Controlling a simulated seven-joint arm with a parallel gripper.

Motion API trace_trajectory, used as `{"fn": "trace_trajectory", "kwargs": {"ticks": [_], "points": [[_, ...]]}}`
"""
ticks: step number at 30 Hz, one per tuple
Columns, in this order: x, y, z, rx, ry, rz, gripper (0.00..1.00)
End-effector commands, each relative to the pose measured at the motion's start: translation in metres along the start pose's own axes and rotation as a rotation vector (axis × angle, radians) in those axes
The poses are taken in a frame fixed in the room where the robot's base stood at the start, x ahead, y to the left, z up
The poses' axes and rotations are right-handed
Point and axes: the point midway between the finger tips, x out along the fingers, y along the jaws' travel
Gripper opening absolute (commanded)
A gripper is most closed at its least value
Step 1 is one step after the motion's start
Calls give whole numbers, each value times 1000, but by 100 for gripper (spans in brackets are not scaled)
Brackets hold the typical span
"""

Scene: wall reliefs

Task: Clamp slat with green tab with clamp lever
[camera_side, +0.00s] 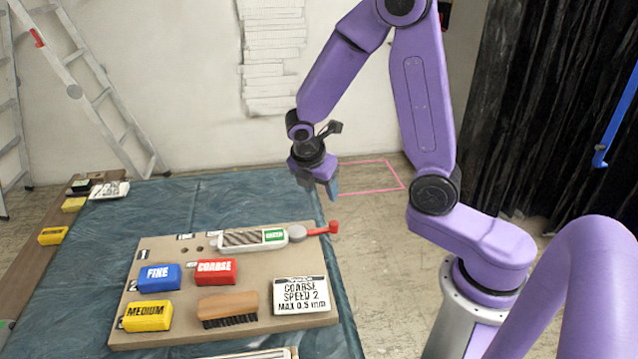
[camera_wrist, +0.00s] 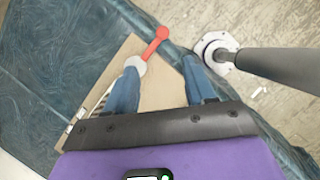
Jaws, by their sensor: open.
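The slat with green tab (camera_side: 240,238) lies in a pale holder along the far edge of the tan board, its green tab (camera_side: 274,235) at the right end. The red clamp lever (camera_side: 322,230) sits right of the tab and points out past the board's right edge. In the wrist view the clamp lever (camera_wrist: 154,46) runs up and right from a white round pivot (camera_wrist: 135,65). My gripper (camera_side: 325,192) is open and empty, above and beyond the lever in the side view. In the wrist view my gripper (camera_wrist: 163,82) has its left finger hiding most of the slat.
The board (camera_side: 180,262) also carries a blue FINE block (camera_side: 159,278), a red COARSE block (camera_side: 215,272), a yellow MEDIUM block (camera_side: 147,316), a brush (camera_side: 228,310) and a white sign (camera_side: 300,295). The teal-covered table (camera_side: 80,290) is bare left of the board.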

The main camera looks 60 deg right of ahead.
Motion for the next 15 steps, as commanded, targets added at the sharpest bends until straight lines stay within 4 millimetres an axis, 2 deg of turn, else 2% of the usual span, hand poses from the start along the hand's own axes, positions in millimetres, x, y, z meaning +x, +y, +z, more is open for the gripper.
{"fn": "trace_trajectory", "kwargs": {"ticks": [6, 14, 15], "points": [[-14, 0, -1, -2, 1, 0, 54], [-15, 0, -1, -2, 2, -1, 54], [-15, 0, -1, -2, 2, -1, 51]]}}
